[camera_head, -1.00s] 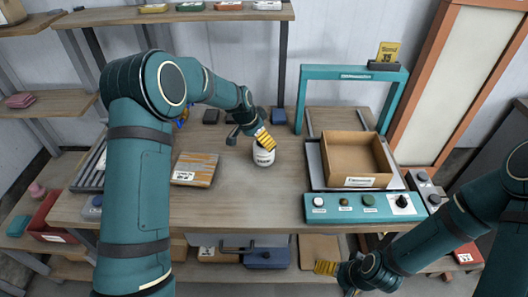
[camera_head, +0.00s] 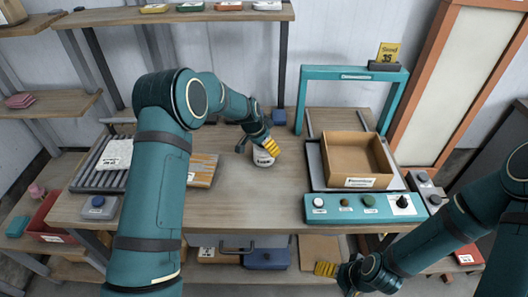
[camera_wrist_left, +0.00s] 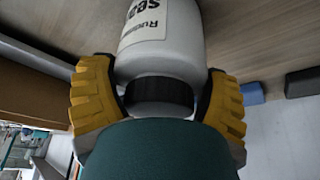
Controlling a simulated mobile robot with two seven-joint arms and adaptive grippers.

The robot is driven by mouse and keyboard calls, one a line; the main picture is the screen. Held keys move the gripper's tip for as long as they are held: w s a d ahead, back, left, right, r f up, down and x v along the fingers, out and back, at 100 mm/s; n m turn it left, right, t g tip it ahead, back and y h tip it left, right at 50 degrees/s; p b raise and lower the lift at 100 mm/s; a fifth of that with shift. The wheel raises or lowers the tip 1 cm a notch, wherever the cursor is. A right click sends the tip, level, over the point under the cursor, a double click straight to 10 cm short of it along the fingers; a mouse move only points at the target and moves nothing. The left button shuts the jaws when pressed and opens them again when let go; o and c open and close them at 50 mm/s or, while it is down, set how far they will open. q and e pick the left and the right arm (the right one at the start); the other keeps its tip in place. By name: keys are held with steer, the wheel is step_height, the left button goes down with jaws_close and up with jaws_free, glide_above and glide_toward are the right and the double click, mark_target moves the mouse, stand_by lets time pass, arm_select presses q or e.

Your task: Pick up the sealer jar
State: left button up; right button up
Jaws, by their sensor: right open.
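The sealer jar (camera_head: 262,158) is white with a printed label and stands out on the middle of the wooden bench, tilted in the head view. My left gripper (camera_head: 271,147) has its yellow fingers at the jar's top. In the left wrist view the two fingers (camera_wrist_left: 160,88) press on both sides of the jar (camera_wrist_left: 160,48), around its shoulder and black cap. The gripper looks shut on it. Whether the jar's base touches the bench cannot be told. My right gripper (camera_head: 326,268) is open and empty, low in front of the bench.
A roller rack (camera_head: 95,165) and a stack of boards (camera_head: 203,170) lie to the left. Bench space in front of the jar is clear.

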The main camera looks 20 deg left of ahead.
arm_select(q)
steer(key=shift+r, duration=0.1)
step_height(320, 180, up, 10)
steer(key=shift+f+p, duration=0.1)
steer(key=shift+p, duration=0.3)
steer(key=shift+d, duration=0.1)
